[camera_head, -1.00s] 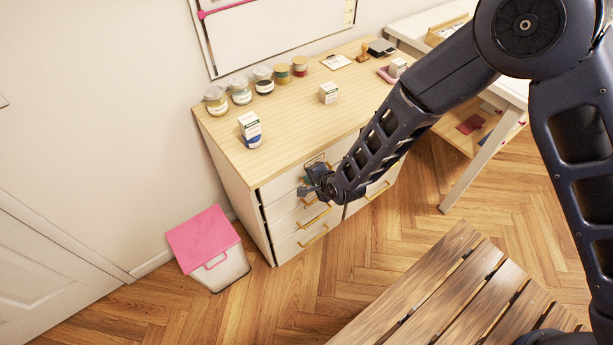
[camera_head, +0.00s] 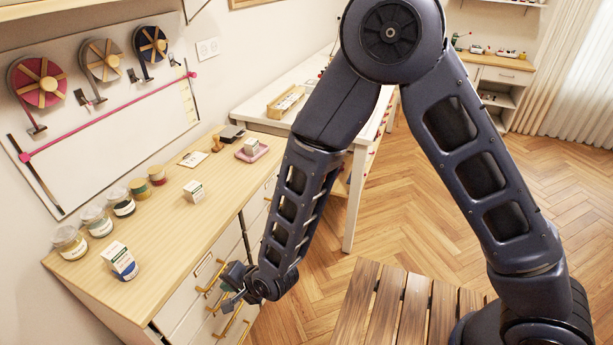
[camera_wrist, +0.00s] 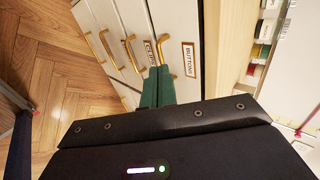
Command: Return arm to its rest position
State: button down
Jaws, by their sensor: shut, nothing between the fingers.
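My arm reaches down from the upper middle of the head view. My gripper (camera_head: 232,298) hangs in front of the drawer fronts of the wooden-topped cabinet (camera_head: 215,232). In the wrist view my gripper (camera_wrist: 157,84) shows two green fingers pressed together with nothing between them. They point at the white drawer fronts with brass handles (camera_wrist: 189,60). One label reads "BUTTONS"; another is partly hidden by the fingers. I cannot tell whether the fingertips touch a handle.
Several jars (camera_head: 96,221) and small boxes (camera_head: 194,191) stand on the cabinet top. A white table (camera_head: 352,160) stands behind my arm. A slatted wooden bench (camera_head: 385,310) is at the bottom. Open herringbone floor (camera_head: 480,180) lies to the right.

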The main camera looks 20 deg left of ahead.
jog(key=w+d+r+t, duration=0.1)
jog(key=w+d+r, duration=0.1)
jog(key=w+r, duration=0.45)
jog(key=w+d+r+t+h, duration=0.1)
jog(key=w+d+r, duration=0.2)
jog(key=w, duration=0.7)
jog(key=w+d+r+t, duration=0.1)
jog(key=w+d+r, duration=0.1)
jog(key=w+r, duration=0.45)
jog(key=w+d+r+n+t+h, duration=0.1)
jog(key=w+d+r, duration=0.4)
jog(key=w+d, duration=0.35)
jog(key=w+d+r+h, duration=0.2)
jog(key=w+d+r, duration=0.2)
jog(key=w+d, duration=0.45)
jog(key=w+d+r+t+h, duration=0.1)
jog(key=d+r, duration=0.3)
jog(key=d, duration=0.7)
jog(key=d+r+h, duration=0.1)
jog(key=d+r, duration=0.3)
jog(key=d, duration=0.7)
jog(key=s+d+r+h, duration=0.1)
jog(key=s+d+r, duration=0.1)
jog(key=s+d, duration=0.3)
jog(key=s+d+r+m+h, duration=0.1)
jog(key=s+d, duration=0.5)
jog(key=d, duration=0.8)
jog(key=shift+r+h, duration=0.7)
jog(key=shift+r, duration=0.1)
